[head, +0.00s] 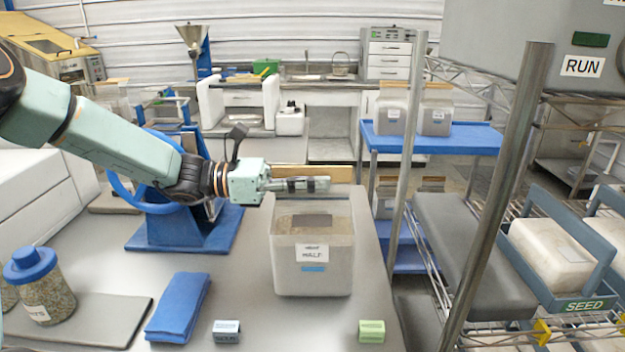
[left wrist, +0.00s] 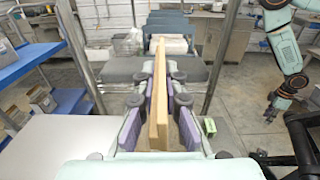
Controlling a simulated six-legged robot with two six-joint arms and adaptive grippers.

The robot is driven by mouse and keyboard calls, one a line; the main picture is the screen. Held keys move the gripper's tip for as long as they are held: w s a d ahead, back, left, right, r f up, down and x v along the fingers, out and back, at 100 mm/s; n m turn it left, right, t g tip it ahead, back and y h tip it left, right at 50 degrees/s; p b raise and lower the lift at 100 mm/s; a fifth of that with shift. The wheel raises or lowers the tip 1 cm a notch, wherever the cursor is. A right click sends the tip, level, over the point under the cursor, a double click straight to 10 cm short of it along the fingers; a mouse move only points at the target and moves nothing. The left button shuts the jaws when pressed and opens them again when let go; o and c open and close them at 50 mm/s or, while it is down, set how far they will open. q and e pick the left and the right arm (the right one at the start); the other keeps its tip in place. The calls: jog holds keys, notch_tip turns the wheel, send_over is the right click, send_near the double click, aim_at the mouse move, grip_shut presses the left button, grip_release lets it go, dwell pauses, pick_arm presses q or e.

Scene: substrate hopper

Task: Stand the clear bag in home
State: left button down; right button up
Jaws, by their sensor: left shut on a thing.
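A clear bag (head: 313,262) of brown, grainy material, labelled "HALF" with a blue strip, stands upright on the grey bench in the head view. A wooden bar (head: 325,172) runs along its top. My left gripper (head: 318,185) is shut on this bar. In the left wrist view, the wooden bar (left wrist: 158,100) lies between the two purple-padded fingers, and the bag body is hidden. I cannot tell whether its base touches the bench. My right gripper (left wrist: 275,108) hangs at the right of the left wrist view, too small to read. No place marked "home" is legible.
A metal post (head: 500,190) and a wire rack with a "SEED" tray (head: 583,304) stand at the right. A blue cart (head: 465,138) holds similar bags. A blue cloth (head: 178,307), lidded jar (head: 42,285), grey block (head: 227,331) and green block (head: 371,331) lie on the bench.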

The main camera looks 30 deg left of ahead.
pick_arm(q)
jog(key=shift+s, duration=0.1)
jog(key=shift+f+b, duration=0.25)
jog(key=shift+b, duration=0.1)
jog(key=c, duration=1.4)
grip_release()
jog(key=shift+f, duration=0.1)
jog(key=shift+f, duration=0.1)
notch_tip(320, 180, up, 10)
jog(key=shift+r, duration=0.1)
